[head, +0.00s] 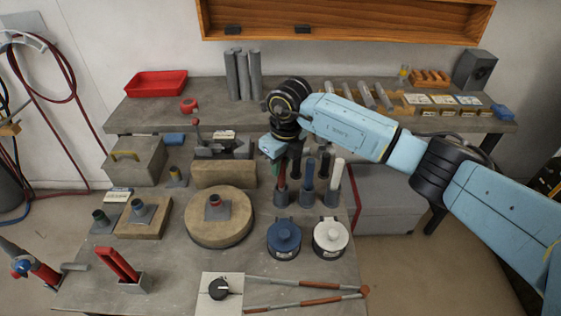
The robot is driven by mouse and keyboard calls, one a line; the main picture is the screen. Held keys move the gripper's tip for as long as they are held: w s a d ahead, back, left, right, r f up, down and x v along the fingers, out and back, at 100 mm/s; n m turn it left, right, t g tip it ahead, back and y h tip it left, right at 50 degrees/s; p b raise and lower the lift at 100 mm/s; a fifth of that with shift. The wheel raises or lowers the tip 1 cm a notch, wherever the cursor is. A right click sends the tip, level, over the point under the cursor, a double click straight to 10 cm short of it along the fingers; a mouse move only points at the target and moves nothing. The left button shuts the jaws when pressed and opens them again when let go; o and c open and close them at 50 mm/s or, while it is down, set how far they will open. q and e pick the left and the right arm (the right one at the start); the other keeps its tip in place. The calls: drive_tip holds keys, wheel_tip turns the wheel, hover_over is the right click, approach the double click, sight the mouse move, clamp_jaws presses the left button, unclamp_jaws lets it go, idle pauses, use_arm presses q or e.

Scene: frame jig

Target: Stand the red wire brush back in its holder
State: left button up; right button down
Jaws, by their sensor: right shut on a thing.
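The red wire brush (282,176) is upright at the left of a row of dark grey cup holders, just below my right gripper (276,156). My right gripper is shut on the brush near its top; the wrist partly hides the grip. The brush's lower end is at the mouth of the leftmost holder (282,198). I cannot tell how deep it sits in it. A blue-handled tool (308,176) and a white-handled tool (338,174) stand in the holders to the right. My left gripper is not in view.
A blue-lidded pot (284,236) and a white-lidded pot (331,236) stand in front of the holders. A round wooden block (220,225) is to the left. A raised back shelf (190,109) bears a red tray (157,83) and grey cylinders (243,76).

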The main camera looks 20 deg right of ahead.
drive_tip(key=shift+f, duration=0.1)
drive_tip(key=c, duration=1.2)
unclamp_jaws()
drive_tip(key=r, duration=0.4)
drive_tip(key=s+r, duration=0.1)
drive_tip(key=r, duration=0.8)
drive_tip(key=shift+s+d+r, duration=0.15)
drive_tip(key=shift+s+d, duration=0.1)
drive_tip(key=shift+d, duration=0.15)
